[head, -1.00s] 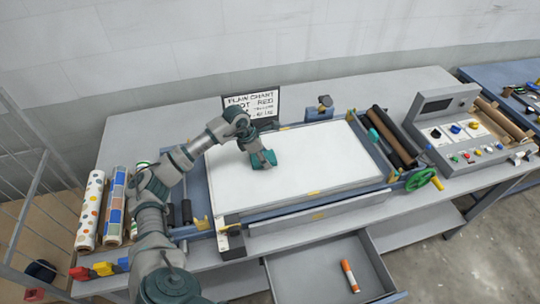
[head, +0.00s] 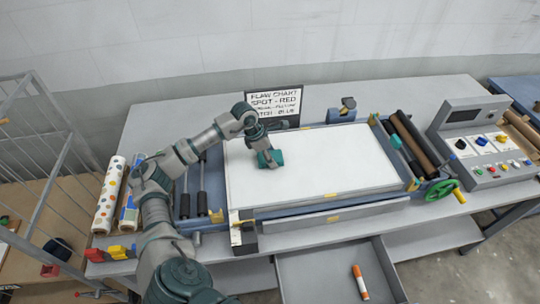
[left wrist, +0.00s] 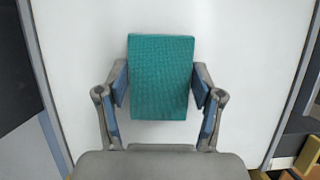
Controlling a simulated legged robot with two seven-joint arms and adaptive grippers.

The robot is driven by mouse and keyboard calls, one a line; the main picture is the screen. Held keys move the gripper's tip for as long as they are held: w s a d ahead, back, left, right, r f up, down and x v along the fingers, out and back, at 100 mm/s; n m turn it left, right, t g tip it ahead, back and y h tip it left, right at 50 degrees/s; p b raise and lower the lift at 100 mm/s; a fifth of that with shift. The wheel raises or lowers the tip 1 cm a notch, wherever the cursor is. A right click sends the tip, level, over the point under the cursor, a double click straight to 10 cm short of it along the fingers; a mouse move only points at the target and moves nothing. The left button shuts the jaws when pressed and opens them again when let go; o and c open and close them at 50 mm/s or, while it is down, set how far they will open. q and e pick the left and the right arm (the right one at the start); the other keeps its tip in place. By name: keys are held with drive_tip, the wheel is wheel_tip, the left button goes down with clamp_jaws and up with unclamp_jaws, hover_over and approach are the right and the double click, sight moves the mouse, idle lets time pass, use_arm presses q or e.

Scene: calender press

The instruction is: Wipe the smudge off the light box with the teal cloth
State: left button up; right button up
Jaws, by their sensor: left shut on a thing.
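The light box (head: 330,165) is a wide white panel in a blue frame on the grey bench. My left gripper (head: 268,155) is over its upper left part, pointing down. The gripper is shut on the teal cloth (head: 272,160), a folded block that also shows between the fingers in the left wrist view (left wrist: 161,78). The cloth is at or just above the white surface; I cannot tell if it touches. No smudge shows on the visible white; the part under the cloth and gripper is hidden. My right gripper is not in view.
A flaw chart sign (head: 274,103) stands behind the light box. Dark rollers (head: 410,143) and a green handwheel (head: 441,190) are at its right, beside a control console (head: 475,140). Patterned rolls (head: 109,195) lie at the left. An open drawer (head: 320,272) in front holds an orange marker (head: 360,282).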

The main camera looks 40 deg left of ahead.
sight(302, 157)
use_arm(q)
drive_tip(key=shift+w+d+r+p, duration=0.2)
drive_tip(key=shift+w+d+p, duration=0.1)
drive_tip(key=shift+w+d, duration=0.4)
drive_tip(key=shift+w+d+p, duration=0.3)
drive_tip(key=shift+w+d, duration=0.5)
drive_tip(key=shift+w, duration=0.15)
drive_tip(key=shift+w+d+f, duration=0.15)
drive_tip(key=shift+w+d, duration=0.45)
drive_tip(key=shift+w, duration=0.25)
drive_tip(key=shift+w+d+f+p, duration=0.15)
drive_tip(key=shift+w+d, duration=0.55)
drive_tip(key=shift+w+d+f+p, duration=0.1)
drive_tip(key=shift+w+d+p, duration=0.05)
drive_tip(key=shift+w+d, duration=0.5)
drive_tip(key=shift+w+r+p, duration=0.1)
drive_tip(key=shift+r+p, duration=1.95)
drive_tip(key=shift+r, duration=1)
drive_tip(key=shift+a, duration=0.1)
wheel_tip(302, 157, up, 3)
drive_tip(key=shift+r+p, duration=0.1)
drive_tip(key=shift+p, duration=1)
